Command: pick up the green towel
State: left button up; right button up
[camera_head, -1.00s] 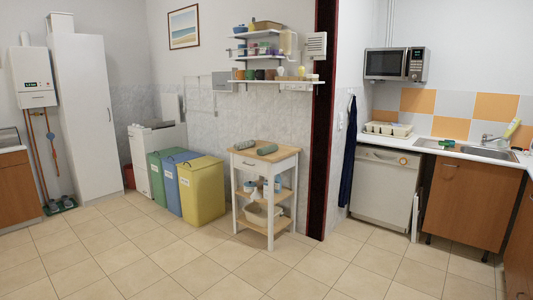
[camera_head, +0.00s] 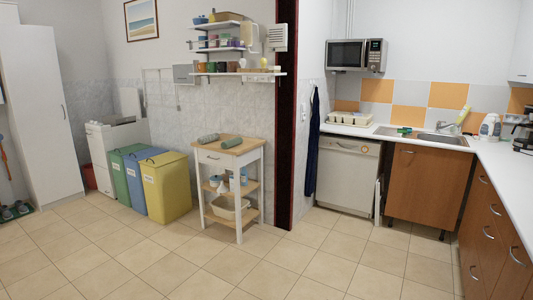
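The left roll (camera_head: 208,139) looks grey-green. Neither of my grippers shows in the view.
Blue, green and yellow bins (camera_head: 166,187) stand left of the cart. A wall shelf (camera_head: 238,74) hangs above it. A dishwasher (camera_head: 343,178) and wooden counter cabinets (camera_head: 427,189) are at the right. The tiled floor (camera_head: 230,275) in front is clear.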

aim_at(232, 142)
jog(key=i+l, duration=0.1)
jog(key=i, duration=2.5)
jog(key=i+l, duration=0.15)
jog(key=i, duration=2.4)
jog(key=u, duration=0.05)
